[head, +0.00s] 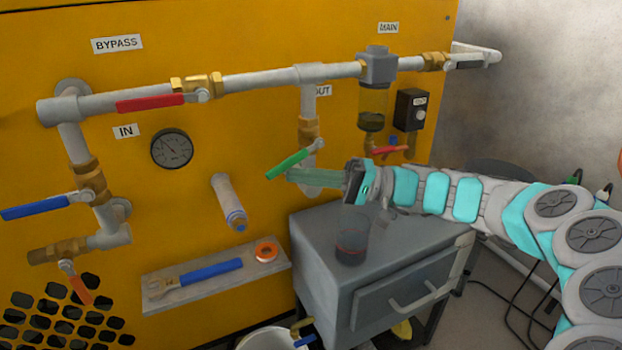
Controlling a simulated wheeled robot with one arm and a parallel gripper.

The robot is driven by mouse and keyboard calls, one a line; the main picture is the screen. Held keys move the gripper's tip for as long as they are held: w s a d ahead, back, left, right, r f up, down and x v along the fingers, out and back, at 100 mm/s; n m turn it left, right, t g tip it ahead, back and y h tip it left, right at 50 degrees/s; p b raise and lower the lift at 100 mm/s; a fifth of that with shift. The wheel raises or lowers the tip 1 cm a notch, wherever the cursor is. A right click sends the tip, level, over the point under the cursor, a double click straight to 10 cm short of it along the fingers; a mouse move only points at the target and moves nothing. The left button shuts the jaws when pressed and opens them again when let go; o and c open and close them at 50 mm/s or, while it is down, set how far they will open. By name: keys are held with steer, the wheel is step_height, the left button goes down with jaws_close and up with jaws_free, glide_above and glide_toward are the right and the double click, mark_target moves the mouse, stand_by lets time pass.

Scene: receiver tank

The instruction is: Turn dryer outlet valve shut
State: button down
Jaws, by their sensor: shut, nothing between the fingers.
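The outlet valve (309,130) is a brass body on the vertical pipe below the partly hidden OUT label (322,90). Its green lever (288,164) slants from the pivot at upper right down to the lower left, across the pipe line. My gripper (292,175) reaches in from the right, its translucent greenish fingers shut and empty. The fingertips are just below the green lever, close to its lower side; I cannot tell whether they touch it. The fingers cover part of the pipe below the valve.
A red bypass lever (150,103) lies along the upper pipe. A blue lever (38,206) is at the IN side. A grey cabinet (325,240) with a dark jar (352,240) stands below my gripper.

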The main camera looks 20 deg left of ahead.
steer(key=shift+s+a+r, duration=0.45)
steer(key=shift+s+r, duration=0.15)
steer(key=shift+r, duration=0.2)
steer(key=shift+a+r, duration=0.1)
stand_by(0.4)
